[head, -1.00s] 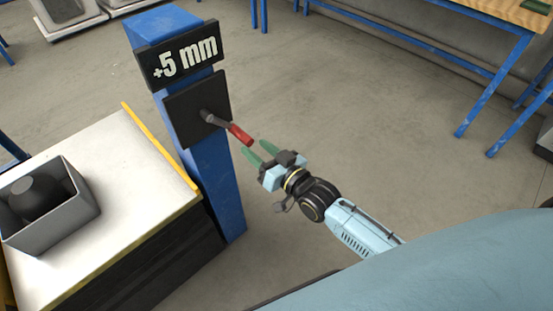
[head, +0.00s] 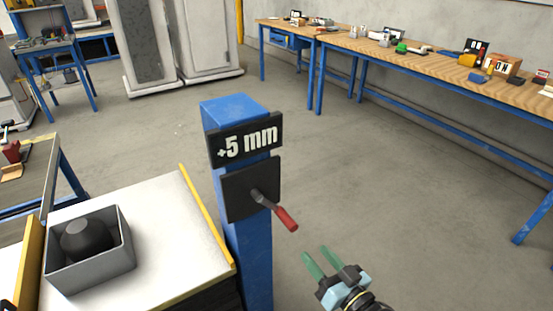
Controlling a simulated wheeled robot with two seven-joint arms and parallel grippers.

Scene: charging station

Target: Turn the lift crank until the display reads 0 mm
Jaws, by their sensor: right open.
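The lift crank (head: 262,200) sticks out of a black plate (head: 236,192) on a blue post (head: 246,245). Its red handle (head: 286,218) points toward the lower right. The display (head: 246,145) above the plate reads +5 mm. My right gripper (head: 330,264), with green fingers, is below and to the right of the red handle. Its fingers are apart and empty, and it looks clear of the handle. My left gripper is not in view.
A white-topped table (head: 165,245) with a yellow edge stands left of the post. It bears a grey box (head: 105,273) holding a dark round object (head: 88,240). A long wooden workbench (head: 400,62) stands along the back wall. The floor right of the post is clear.

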